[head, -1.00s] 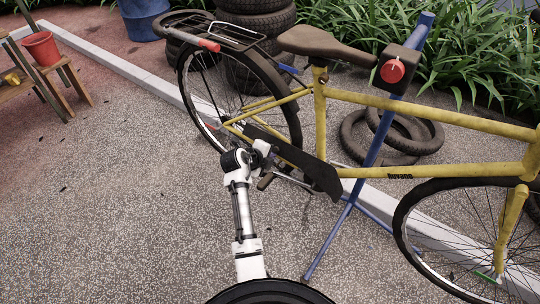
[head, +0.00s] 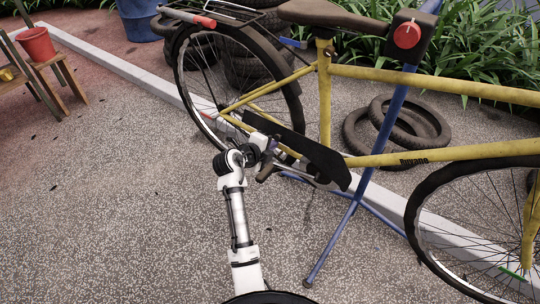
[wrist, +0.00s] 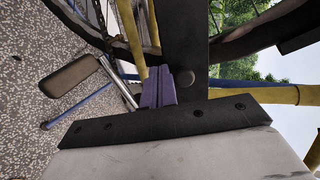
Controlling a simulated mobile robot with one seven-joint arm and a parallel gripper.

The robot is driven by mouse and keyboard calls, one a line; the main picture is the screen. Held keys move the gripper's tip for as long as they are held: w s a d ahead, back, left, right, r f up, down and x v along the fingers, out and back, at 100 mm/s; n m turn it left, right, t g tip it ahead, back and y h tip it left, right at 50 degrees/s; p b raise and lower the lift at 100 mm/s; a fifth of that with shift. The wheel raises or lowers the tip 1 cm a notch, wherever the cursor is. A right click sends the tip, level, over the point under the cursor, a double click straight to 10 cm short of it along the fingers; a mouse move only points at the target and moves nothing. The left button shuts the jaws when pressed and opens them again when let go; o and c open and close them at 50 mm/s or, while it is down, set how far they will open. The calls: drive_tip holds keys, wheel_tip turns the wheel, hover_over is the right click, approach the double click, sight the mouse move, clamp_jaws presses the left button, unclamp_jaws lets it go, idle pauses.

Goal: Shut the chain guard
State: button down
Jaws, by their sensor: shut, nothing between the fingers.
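The chain guard (head: 318,160) is a long dark panel on the near side of the yellow bicycle (head: 325,95). It slopes down to the right in the head view, its wide front end below the frame tube. In the wrist view a dark upright panel with a round bolt, apparently the guard (wrist: 185,40), stands just beyond my gripper (wrist: 158,86). The purple fingers are together and empty, close beside this panel; I cannot tell whether they touch it. In the head view my gripper (head: 270,146) is at the guard's rear lower side, its fingertips mostly hidden.
A pedal (wrist: 69,75) on its crank is left of my fingers in the wrist view. A blue repair stand (head: 362,185) with a red knob holds the bicycle. The rear wheel (head: 200,90) is behind the arm. Open gravel (head: 110,220) lies to the left.

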drive_tip(key=w+f+t+b, duration=0.1)
drive_tip(key=b, duration=0.6)
drive_tip(key=w+d+f+t+h+b, duration=0.1)
drive_tip(key=b, duration=0.5)
drive_tip(key=shift+d+f+h+b, duration=0.2)
drive_tip(key=shift+h+b, duration=0.1)
drive_tip(key=shift+b, duration=0.5)
